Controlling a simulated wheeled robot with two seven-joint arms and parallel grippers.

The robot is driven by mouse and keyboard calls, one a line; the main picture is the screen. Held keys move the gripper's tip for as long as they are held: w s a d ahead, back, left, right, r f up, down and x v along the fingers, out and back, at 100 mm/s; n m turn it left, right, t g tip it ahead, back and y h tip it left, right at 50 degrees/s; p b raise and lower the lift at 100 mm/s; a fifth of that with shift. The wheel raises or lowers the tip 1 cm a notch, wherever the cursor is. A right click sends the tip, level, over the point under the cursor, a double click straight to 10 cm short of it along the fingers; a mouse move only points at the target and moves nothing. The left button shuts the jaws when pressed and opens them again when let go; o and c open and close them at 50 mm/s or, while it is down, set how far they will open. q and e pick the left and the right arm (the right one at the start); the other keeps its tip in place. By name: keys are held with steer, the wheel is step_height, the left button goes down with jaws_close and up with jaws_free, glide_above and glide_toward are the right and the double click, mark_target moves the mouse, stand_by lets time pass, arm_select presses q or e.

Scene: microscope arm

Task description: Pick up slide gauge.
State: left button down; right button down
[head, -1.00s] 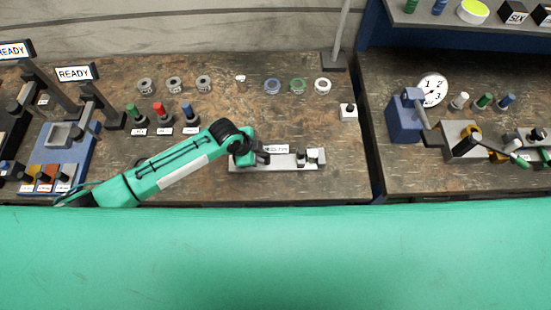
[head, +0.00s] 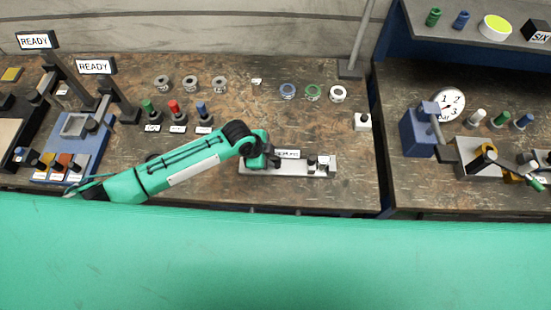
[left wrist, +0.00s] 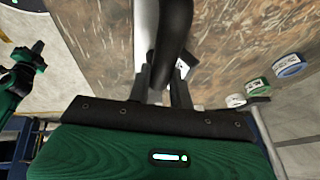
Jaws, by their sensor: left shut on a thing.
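A pale metal rail (head: 300,169) lies near the front edge of the middle table, with a small lettered plate (head: 287,154) at its back edge. Small black-and-white blocks (head: 320,164) sit at its right end. My left gripper (head: 274,160) is at the left part of the rail. In the left wrist view, my left gripper (left wrist: 162,88) is shut on a dark, rounded piece (left wrist: 175,35), which I take to be the slide gauge. The fingers and the arm hide most of it in the head view, and I cannot tell whether it touches the rail.
Behind the rail stand a blue ring (head: 288,90), a green ring (head: 313,91) and a white ring (head: 338,94). Green, red and blue knobs stand to the left. A white block (head: 363,121) is at the right. A dial (head: 449,104) stands on the right table.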

arm_select(q)
step_height(320, 180, up, 20)
steer(key=b, duration=0.5)
steer(key=shift+r, duration=0.15)
steer(key=shift+d+f+b, duration=0.1)
steer(key=shift+f+b, duration=3.45)
steer(key=shift+f, duration=6.3)
steer(key=shift+s+f, duration=0.15)
